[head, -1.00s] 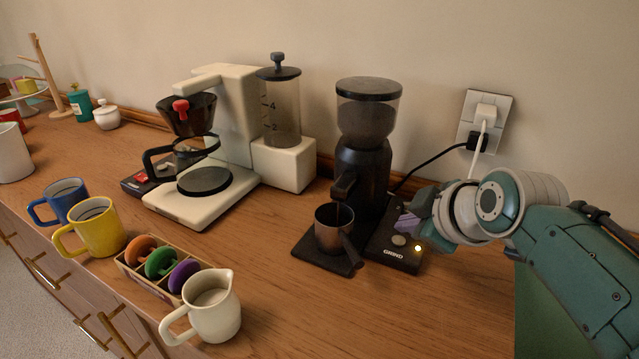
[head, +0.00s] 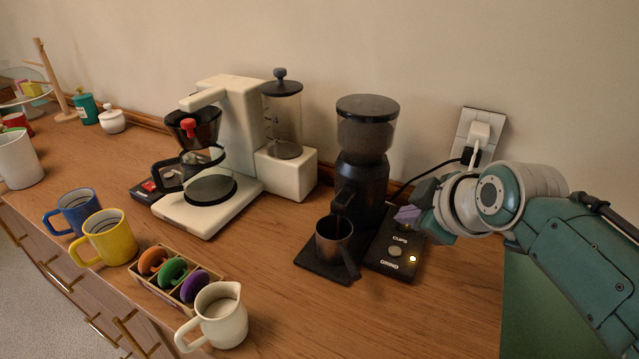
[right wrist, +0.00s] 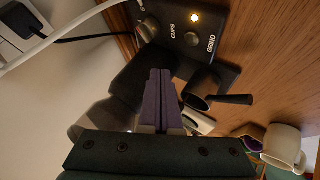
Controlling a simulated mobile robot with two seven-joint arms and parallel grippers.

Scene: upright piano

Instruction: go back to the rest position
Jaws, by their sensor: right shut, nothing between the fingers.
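My right gripper (head: 409,215) is shut and empty, just above the grinder's control panel (head: 385,262). In the right wrist view its purple fingers (right wrist: 160,100) are pressed together. The black coffee grinder (head: 361,170) stands upright against the wall, with a dark metal cup (head: 334,235) under its spout. A small lamp on the panel glows beside the GRIND label, and it also shows in the right wrist view (right wrist: 194,17). My left gripper is not in view.
A white coffee maker (head: 240,140) stands left of the grinder. A cream pitcher (head: 220,316), a box of coloured discs (head: 177,272), a yellow mug (head: 110,238) and a blue mug (head: 75,211) line the front edge. A wall outlet (head: 478,137) with cables is behind my right gripper.

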